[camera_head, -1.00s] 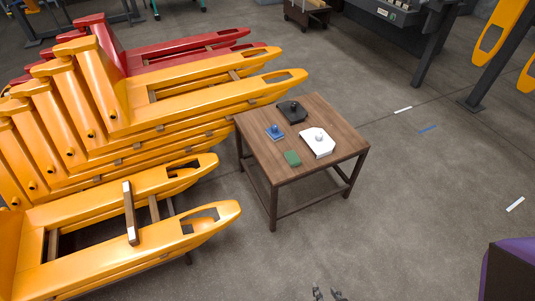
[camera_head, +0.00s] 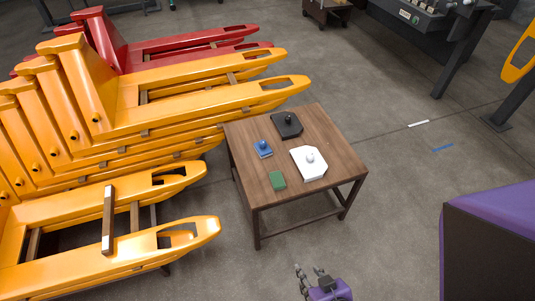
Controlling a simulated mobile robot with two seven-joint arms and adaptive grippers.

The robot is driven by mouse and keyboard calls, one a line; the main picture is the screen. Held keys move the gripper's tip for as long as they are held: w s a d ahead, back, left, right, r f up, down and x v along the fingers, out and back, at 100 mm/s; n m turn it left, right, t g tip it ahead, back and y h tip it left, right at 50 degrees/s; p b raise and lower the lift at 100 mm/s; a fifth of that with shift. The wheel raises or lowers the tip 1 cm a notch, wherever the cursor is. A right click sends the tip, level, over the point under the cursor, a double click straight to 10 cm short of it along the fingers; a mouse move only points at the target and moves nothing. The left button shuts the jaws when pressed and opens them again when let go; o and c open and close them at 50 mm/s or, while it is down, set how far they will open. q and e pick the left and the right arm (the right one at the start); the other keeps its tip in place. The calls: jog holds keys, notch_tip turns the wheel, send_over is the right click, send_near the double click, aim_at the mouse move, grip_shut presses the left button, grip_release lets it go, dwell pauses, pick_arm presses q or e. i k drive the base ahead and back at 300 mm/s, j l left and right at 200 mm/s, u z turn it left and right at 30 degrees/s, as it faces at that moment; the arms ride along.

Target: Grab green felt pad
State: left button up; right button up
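The green felt pad (camera_head: 277,180) lies flat on the near left part of a small brown wooden table (camera_head: 245,168). A blue piece with a knob (camera_head: 264,149), a black piece with a knob (camera_head: 286,125) and a white piece with a knob (camera_head: 308,164) lie on the same table. My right gripper (camera_head: 309,278) shows at the bottom edge, low and in front of the table, well apart from the pad. Its fingers look spread, with nothing seen between them. My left gripper is not in view.
Yellow fork frames (camera_head: 150,240) fill the left side, close to the table's left edge. A red fork frame (camera_head: 190,42) stands behind them. A dark machine (camera_head: 440,30) stands at the back right. The floor right of the table is clear.

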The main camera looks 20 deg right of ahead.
aim_at(279, 183)
jog(key=i+l, duration=0.15)
jog(key=l, duration=0.3)
jog(key=i+l, duration=0.1)
jog(key=l, duration=0.3)
jog(key=i+l+u, duration=0.1)
jog(key=l, duration=0.35)
jog(key=i+l, duration=0.15)
jog(key=l, duration=0.3)
jog(key=i+l, duration=0.15)
jog(key=l, duration=0.3)
